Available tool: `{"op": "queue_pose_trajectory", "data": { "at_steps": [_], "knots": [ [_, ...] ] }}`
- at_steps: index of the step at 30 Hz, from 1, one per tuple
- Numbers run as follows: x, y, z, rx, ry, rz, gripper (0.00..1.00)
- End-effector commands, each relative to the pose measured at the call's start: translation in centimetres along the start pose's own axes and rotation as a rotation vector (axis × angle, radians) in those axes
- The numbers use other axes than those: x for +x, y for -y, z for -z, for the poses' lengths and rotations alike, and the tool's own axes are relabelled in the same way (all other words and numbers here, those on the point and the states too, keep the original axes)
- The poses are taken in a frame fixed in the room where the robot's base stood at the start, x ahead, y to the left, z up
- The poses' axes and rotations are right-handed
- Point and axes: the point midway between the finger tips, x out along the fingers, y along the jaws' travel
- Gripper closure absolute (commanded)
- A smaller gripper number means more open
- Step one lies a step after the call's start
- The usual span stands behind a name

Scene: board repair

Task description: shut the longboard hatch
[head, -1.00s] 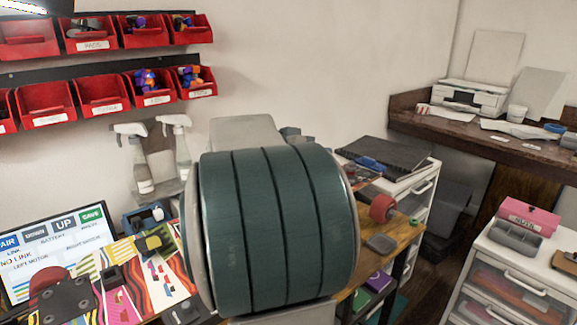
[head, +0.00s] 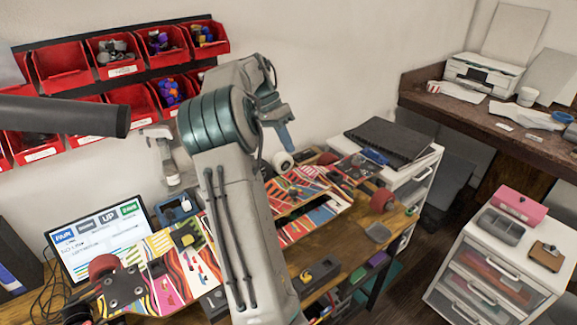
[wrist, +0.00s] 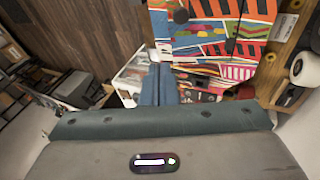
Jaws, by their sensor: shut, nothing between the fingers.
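The longboard (head: 175,265) lies on the workbench, its bright patterned side up. Its middle is partly hidden behind my arm. A patterned panel (head: 296,186), apparently the hatch, stands raised with a gap below its near edge; its exact angle is hard to tell. More patterned deck (head: 318,219) shows on its near side. In the wrist view a large patterned surface (wrist: 205,28) fills the upper middle; I cannot tell whether it is hatch or deck. My gripper (head: 288,143) is shut and empty, pointing down above the bench behind the panel. Its fingers (wrist: 158,85) show in the wrist view.
A monitor (head: 92,244) and a spray bottle (head: 163,158) stand at the left. Red bins (head: 118,58) hang on the wall. White drawers (head: 500,265) stand at the right. The air above the board's right part is clear.

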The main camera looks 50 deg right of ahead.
Motion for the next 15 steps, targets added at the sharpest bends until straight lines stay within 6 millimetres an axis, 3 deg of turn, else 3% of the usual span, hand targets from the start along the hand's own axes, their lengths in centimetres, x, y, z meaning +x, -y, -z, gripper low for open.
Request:
{"op": "queue_pose_trajectory", "data": {
  "at_steps": [1,7,15],
  "knots": [
    [-1.2,0.5,0.0,-0.012,0.032,0.011,1.00],
    [-2.2,2.5,-1.1,-0.055,0.121,0.055,1.00],
    [-0.7,3.0,-1.6,-0.063,0.139,0.062,1.00]
  ]
}}
